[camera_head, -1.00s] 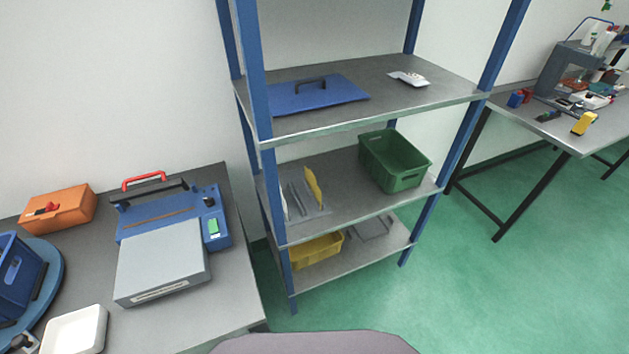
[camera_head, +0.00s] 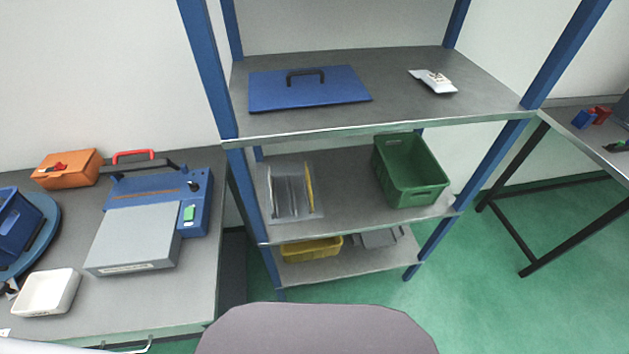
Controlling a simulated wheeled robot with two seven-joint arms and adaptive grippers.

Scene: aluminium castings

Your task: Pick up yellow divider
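The yellow divider (camera_head: 310,187) is a thin upright panel on the middle shelf (camera_head: 345,213) of the blue-posted rack. It stands at the right side of a grey slotted holder (camera_head: 290,195), seen nearly edge-on. A pale upright panel (camera_head: 270,191) stands at the holder's left side. Neither of my grippers shows in the view. A pale shape at the lower left edge may be part of my arm, but no fingers are visible.
A green crate (camera_head: 410,172) stands right of the holder. A blue lid (camera_head: 308,90) lies on the shelf above. A yellow bin (camera_head: 312,250) sits on the lowest shelf. A bench with a blue-grey machine (camera_head: 135,235) is at left. Green floor (camera_head: 465,300) is open at right.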

